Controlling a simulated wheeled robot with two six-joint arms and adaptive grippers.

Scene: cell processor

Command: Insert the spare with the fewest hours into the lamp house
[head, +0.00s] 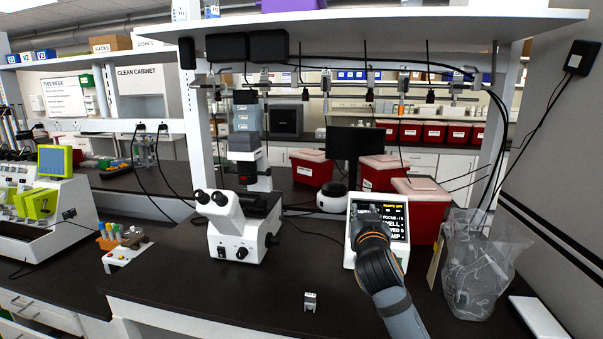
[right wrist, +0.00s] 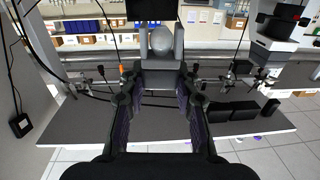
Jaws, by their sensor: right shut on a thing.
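My right gripper (right wrist: 161,88) is shut on a grey lamp block with a round, pale bulb face (right wrist: 162,40), seen between its fingers in the right wrist view. In the head view my right arm reaches up in front of a white box with a dark screen (head: 397,216), and my wrist hides part of it. The screen shows yellow and white text, partly covered. A small silver block (head: 310,301), perhaps another spare, stands alone on the dark bench left of my arm. No hour labels are readable. My left gripper is not in view.
A white microscope (head: 238,232) stands left of the screen box. Red bins (head: 417,212) stand behind it. A clear plastic bag (head: 478,265) stands to the right of my arm. An overhead shelf (head: 380,20) spans the bench. The bench front around the silver block is clear.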

